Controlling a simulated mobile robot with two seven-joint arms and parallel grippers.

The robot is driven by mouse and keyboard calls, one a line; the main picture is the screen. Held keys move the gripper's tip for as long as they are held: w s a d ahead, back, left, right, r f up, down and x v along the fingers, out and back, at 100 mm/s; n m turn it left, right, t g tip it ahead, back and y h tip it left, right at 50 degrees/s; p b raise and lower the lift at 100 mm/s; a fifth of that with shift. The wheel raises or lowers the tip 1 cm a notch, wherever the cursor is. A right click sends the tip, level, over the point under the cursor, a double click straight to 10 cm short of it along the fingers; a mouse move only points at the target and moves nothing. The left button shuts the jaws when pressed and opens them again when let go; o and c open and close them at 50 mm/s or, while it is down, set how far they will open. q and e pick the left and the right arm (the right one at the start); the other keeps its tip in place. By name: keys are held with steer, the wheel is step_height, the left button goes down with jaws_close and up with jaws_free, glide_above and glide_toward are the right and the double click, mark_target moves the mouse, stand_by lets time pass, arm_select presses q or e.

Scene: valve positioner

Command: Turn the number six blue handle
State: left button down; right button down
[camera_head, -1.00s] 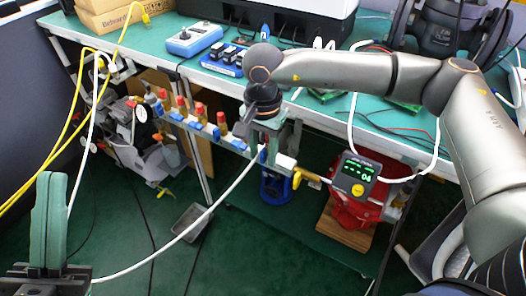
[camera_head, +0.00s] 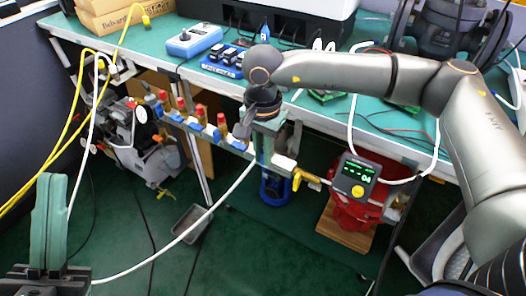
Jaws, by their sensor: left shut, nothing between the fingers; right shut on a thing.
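The valve manifold (camera_head: 206,128) runs along the front of the bench, with several red-topped fittings and blue parts. My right gripper (camera_head: 264,158) points down at the manifold's right end. It is shut on the blue handle there, which the fingers and wrist largely hide; I cannot read its number. My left gripper (camera_head: 49,222) stands at the lower left, fingers pointing up and shut together, empty and away from the manifold.
A red device (camera_head: 349,212) with a dark display (camera_head: 356,174) stands right of the manifold. A white hose (camera_head: 214,209) crosses in front. The green bench (camera_head: 190,63) holds a blue box (camera_head: 194,40). A grey tray (camera_head: 188,227) lies on the floor.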

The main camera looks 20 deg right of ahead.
steer(key=shift+w+a+r+g+h+p, duration=0.15)
steer(key=shift+g+h+p, duration=0.4)
steer(key=shift+p, duration=0.35)
steer(key=shift+w+g+h+p, duration=0.1)
steer(key=shift+g+h+p, duration=0.35)
steer(key=shift+g, duration=0.3)
steer(key=shift+f+g+h, duration=0.2)
steer(key=shift+g+h, duration=0.1)
steer(key=shift+g, duration=0.1)
arm_select(q)
steer(key=w+f+n+y, duration=0.4)
steer(key=y, duration=0.1)
steer(key=shift+w+a+f+y, duration=0.2)
steer(key=shift+w+a+y, duration=0.05)
steer(key=shift+a+y, duration=0.2)
arm_select(e)
steer(key=c, duration=0.9)
jaws_free()
